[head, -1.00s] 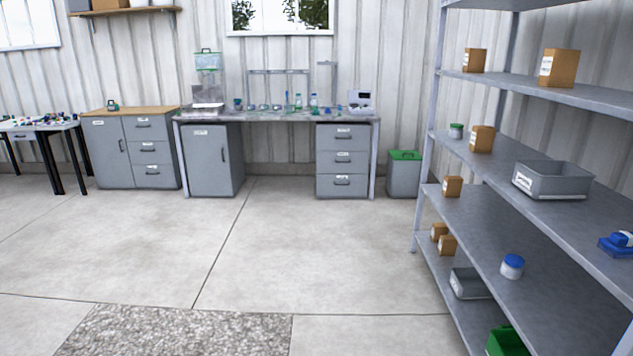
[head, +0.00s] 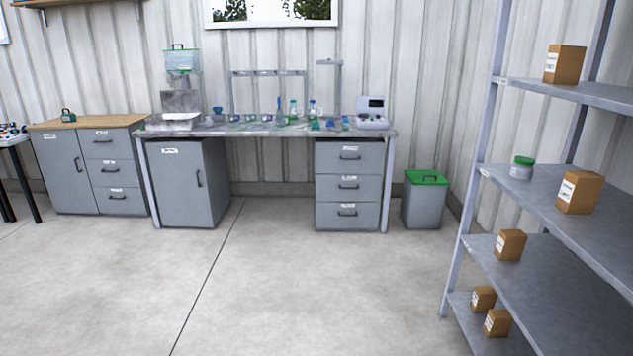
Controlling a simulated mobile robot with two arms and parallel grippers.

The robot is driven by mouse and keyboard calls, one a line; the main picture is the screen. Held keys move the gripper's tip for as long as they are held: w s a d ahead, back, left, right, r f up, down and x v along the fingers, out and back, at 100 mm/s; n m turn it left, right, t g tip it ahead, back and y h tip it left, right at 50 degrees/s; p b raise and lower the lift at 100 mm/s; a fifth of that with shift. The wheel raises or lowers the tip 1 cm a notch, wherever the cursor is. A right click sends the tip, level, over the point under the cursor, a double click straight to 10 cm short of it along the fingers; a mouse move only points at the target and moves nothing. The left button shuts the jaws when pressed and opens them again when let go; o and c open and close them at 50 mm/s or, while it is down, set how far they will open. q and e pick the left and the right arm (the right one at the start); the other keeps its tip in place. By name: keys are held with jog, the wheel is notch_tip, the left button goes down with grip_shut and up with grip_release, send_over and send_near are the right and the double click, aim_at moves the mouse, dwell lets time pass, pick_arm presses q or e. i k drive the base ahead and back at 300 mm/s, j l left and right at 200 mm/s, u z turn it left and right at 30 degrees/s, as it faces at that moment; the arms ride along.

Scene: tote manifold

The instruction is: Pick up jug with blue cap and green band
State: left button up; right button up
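I cannot make out a jug with a blue cap and green band for certain. Several small bottles and vessels with blue and green parts stand on the grey workbench (head: 250,131) against the back wall, too small to tell apart. A clear container with a green lid (head: 181,60) stands above the bench's left end. A white jar with a green lid (head: 521,168) sits on the shelf at right. Neither of my grippers is in view.
A metal shelf rack (head: 590,225) with cardboard boxes (head: 579,192) stands along the right. A grey bin with a green lid (head: 424,205) is right of the workbench. A wooden-topped cabinet (head: 85,123) stands left. The floor (head: 300,290) ahead is clear.

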aim_at(313, 115)
jog(key=i, duration=4.6)
jog(key=i+u, duration=0.15)
jog(key=i, duration=0.4)
jog(key=i+l+u, duration=0.2)
jog(key=i, duration=0.3)
jog(key=i+l+u, duration=0.15)
jog(key=i, duration=0.4)
